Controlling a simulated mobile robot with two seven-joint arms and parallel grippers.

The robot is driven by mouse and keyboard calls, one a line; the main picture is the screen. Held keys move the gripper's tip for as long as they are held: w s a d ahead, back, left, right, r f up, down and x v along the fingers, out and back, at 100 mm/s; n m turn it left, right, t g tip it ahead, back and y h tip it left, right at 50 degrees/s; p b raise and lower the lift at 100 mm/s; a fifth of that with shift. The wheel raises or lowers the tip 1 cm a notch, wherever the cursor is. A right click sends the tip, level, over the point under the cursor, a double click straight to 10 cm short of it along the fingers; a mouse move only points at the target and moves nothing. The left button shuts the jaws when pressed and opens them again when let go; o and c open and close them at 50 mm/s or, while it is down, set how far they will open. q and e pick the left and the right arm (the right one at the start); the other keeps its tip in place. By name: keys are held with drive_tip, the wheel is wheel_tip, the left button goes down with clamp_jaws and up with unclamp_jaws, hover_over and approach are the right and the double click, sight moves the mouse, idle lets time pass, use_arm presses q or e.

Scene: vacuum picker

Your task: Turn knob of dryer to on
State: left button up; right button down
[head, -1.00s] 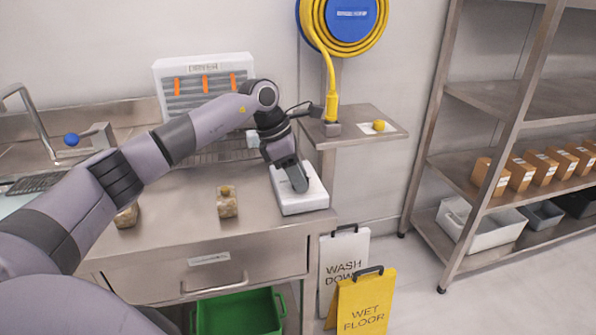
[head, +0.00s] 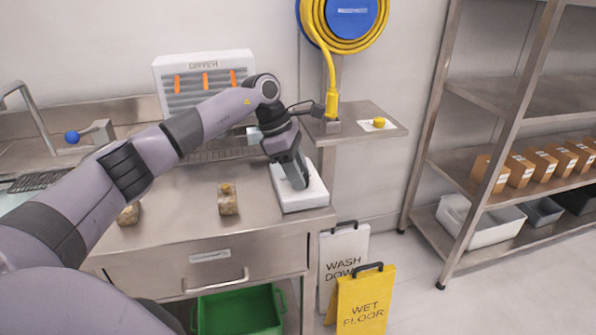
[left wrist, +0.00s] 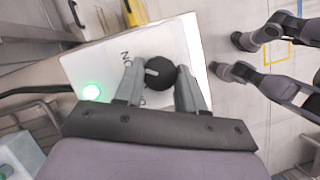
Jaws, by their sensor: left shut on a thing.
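The dryer (head: 205,82) is a white panel with grey slats and orange strips at the back wall. A white control box (head: 308,198) lies on the steel counter's right end. In the left wrist view this box (left wrist: 85,65) carries a black round knob (left wrist: 160,72), printed "ON" lettering and a glowing green light (left wrist: 91,93). The knob's pale pointer mark faces left, towards the lettering. My left gripper (head: 299,182) reaches down to the box. In the left wrist view its fingers (left wrist: 160,76) are shut on the knob from both sides. The head view hides the knob.
A small side shelf (head: 355,137) with a yellow button (head: 379,122) adjoins the back right. Yellow hose hangs above. Floor signs (head: 366,305) stand below the counter's right end.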

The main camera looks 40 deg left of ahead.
use_arm(q)
drive_tip(key=o, duration=1)
drive_tip(key=shift+r, duration=0.1)
drive_tip(key=shift+o, duration=0.2)
drive_tip(key=v, duration=0.7)
